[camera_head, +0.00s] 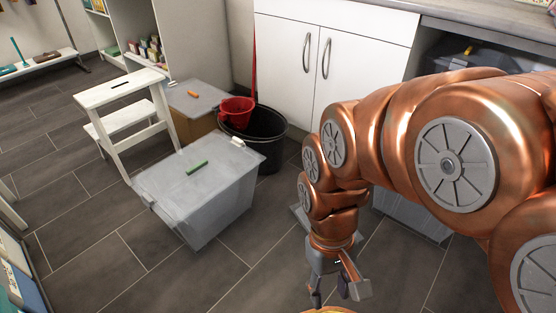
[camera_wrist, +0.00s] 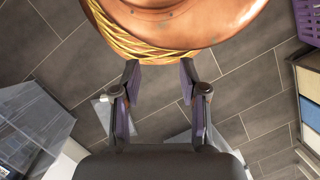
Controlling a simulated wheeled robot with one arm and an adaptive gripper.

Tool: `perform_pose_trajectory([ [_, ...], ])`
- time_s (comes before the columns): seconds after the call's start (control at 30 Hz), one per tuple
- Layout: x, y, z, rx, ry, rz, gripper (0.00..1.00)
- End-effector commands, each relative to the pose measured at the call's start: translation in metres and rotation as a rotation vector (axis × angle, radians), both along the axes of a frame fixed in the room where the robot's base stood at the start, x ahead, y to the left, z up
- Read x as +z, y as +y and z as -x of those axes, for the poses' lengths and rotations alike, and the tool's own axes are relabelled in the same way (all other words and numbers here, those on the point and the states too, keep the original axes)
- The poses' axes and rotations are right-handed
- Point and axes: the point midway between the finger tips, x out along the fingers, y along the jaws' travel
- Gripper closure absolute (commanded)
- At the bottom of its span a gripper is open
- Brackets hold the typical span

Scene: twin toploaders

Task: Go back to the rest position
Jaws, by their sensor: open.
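My gripper (camera_head: 338,285) hangs low over the tiled floor at the bottom of the head view, at the end of my copper arm. In the wrist view its two dark and purple fingers (camera_wrist: 159,78) stand apart with nothing between them. The floor (camera_head: 130,265) shows below and around the gripper. The gripper is to the right of a grey lidded bin (camera_head: 210,205) and apart from it. A green stick-like object (camera_head: 197,167) lies on that bin's lid.
A white step stool (camera_head: 122,92), a box (camera_head: 192,128) with an orange item (camera_head: 193,94) on its lid, and a black bin (camera_head: 268,150) with a red bucket (camera_head: 236,108) stand behind. White cabinets (camera_head: 350,60) line the back. A purple crate (camera_wrist: 307,20) shows in the wrist view.

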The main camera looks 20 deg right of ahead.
Motion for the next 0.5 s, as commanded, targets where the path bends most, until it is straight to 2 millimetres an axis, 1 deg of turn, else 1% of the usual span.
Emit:
perform_pose_trajectory([
  [0.03, 0.011, 0.002, 0.000, 0.001, 0.000, -0.005, 0.57],
  [0.17, 0.035, 0.007, -0.001, 0.005, -0.001, -0.024, 0.57],
  [0.5, 0.113, 0.021, -0.004, 0.014, -0.011, -0.071, 0.57],
])
